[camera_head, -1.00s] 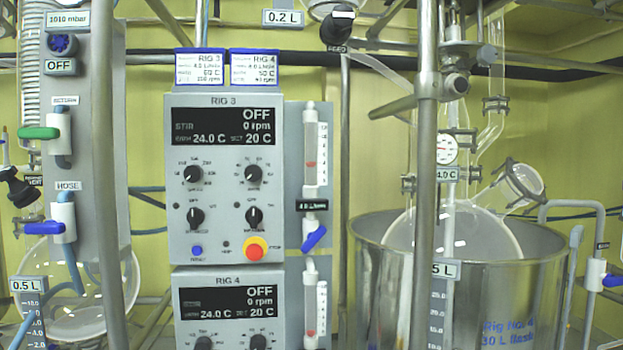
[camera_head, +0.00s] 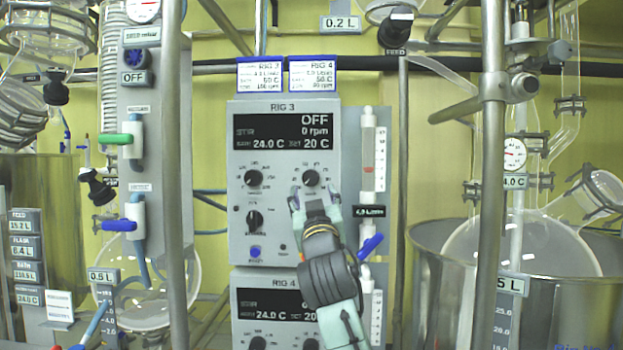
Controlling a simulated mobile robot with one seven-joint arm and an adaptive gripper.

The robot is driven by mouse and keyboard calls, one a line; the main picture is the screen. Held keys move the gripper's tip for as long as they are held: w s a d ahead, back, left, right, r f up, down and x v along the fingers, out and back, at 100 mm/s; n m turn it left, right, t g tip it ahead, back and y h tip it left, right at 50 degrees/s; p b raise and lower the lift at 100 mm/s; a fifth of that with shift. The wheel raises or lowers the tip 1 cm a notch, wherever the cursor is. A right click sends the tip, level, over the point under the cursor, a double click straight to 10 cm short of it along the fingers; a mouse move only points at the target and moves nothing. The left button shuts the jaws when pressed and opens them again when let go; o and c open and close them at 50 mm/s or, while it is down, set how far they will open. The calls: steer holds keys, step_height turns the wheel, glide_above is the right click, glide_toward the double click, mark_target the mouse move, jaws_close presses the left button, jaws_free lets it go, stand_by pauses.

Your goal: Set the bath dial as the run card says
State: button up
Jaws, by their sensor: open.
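The RIG 3 control box (camera_head: 284,225) stands in the middle. Its display (camera_head: 285,132) reads OFF, 0 rpm, 24.0 C and SET 20 C. My gripper (camera_head: 314,194) is open in front of the box, its fingertips just below and either side of the upper right dial (camera_head: 311,178). I cannot tell whether they touch it. That dial's label is too small to read. The upper left dial (camera_head: 254,178) and lower left dial (camera_head: 254,219) are clear. My gripper hides the lower right dial and red button. The RIG 3 run card (camera_head: 260,75) above seems to read 60 C.
The RIG 4 card (camera_head: 313,75) is beside it, and the RIG 4 box (camera_head: 250,305) sits below. A flow meter with a blue valve lever (camera_head: 371,246) is close on the right. A metal post (camera_head: 492,200) and a steel bath (camera_head: 575,295) stand farther right.

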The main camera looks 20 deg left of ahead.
mark_target(311, 181)
steer(key=p+x, duration=0.2)
steer(key=x, duration=0.5)
steer(key=shift+s, duration=0.1)
steer(key=shift+c, duration=0.5)
steer(key=c, duration=1)
steer(key=shift+c, duration=0.2)
